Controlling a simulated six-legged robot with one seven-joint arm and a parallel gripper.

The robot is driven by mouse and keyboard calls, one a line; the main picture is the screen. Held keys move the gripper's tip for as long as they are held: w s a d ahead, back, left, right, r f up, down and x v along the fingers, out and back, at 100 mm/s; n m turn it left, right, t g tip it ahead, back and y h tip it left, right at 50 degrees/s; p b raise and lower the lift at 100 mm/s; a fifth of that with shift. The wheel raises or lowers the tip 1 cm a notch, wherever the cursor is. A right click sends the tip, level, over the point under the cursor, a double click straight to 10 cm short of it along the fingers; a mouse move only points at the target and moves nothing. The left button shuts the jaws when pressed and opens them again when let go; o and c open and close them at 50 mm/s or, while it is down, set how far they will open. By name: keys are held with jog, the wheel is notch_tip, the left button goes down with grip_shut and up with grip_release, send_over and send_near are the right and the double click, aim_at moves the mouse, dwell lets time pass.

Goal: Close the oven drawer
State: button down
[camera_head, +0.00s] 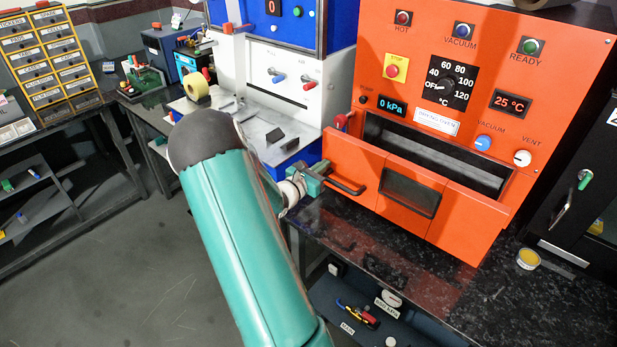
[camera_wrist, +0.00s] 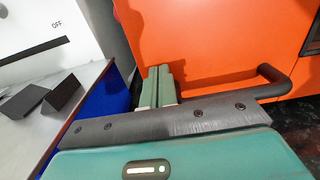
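The orange oven (camera_head: 480,90) stands on the dark counter. Its orange drawer (camera_head: 455,235) is pulled out, with a gap into the dark interior behind its front panel. A black bar handle (camera_head: 345,187) is on the left part of the front; it also shows in the wrist view (camera_wrist: 262,88). My gripper (camera_head: 315,176) is at the left end of the drawer front, beside the handle. In the wrist view its green fingers (camera_wrist: 158,88) lie side by side, shut, pointing at the orange front. I see nothing held between them. Whether the fingertips touch the panel is unclear.
A blue and white machine (camera_head: 290,75) with a grey worktop stands left of the oven. A black cabinet (camera_head: 580,190) is close on the right. A small yellow-topped jar (camera_head: 528,259) sits on the counter (camera_head: 430,290) near the drawer's right corner.

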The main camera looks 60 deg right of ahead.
jog(key=s+d, duration=0.2)
jog(key=d, duration=1.4)
jog(key=shift+s+d+r, duration=0.15)
jog(key=shift+s+d, duration=0.1)
jog(key=shift+s, duration=0.1)
jog(key=shift+s+d, duration=0.1)
jog(key=shift+d, duration=0.05)
